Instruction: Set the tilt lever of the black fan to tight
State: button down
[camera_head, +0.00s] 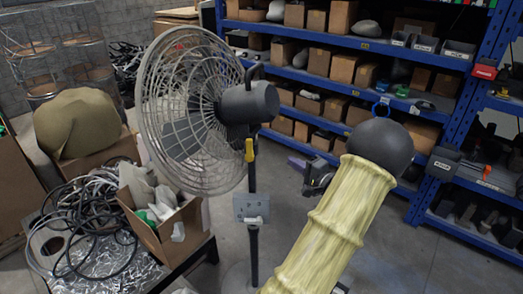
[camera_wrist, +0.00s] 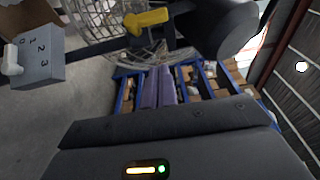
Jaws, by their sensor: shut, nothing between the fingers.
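The black fan stands left of centre in the head view, with a round grey wire cage (camera_head: 190,110) and a dark motor housing (camera_head: 249,103). Its yellow tilt lever (camera_head: 249,150) sits below the motor, at the top of the pole. In the wrist view the yellow lever (camera_wrist: 146,20) lies near the top edge, beside the dark motor housing (camera_wrist: 215,28). My gripper (camera_head: 296,162) is right of the fan pole and apart from the lever. Its purple fingers (camera_wrist: 159,85) are together and empty in the wrist view, pointing below the lever.
A grey switch box (camera_head: 251,207) with numbered positions is on the pole. A table with cables (camera_head: 85,230) and an open cardboard box (camera_head: 165,225) stand at the left. Blue shelving (camera_head: 360,45) with boxes fills the back right. Clear floor lies around the pole.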

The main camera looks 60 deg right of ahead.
aim_at(250, 150)
jog(key=w+p, duration=0.4)
jog(key=w, duration=0.9)
jog(key=shift+d, duration=0.45)
jog(key=shift+w+r, duration=0.1)
jog(key=shift+w+a+r+n+g+p, duration=0.15)
jog(key=shift+w+a+n+g+p, duration=0.1)
jog(key=shift+n+g+p, duration=0.45)
jog(key=shift+d+r+p, duration=0.15)
jog(key=shift+p, duration=0.35)
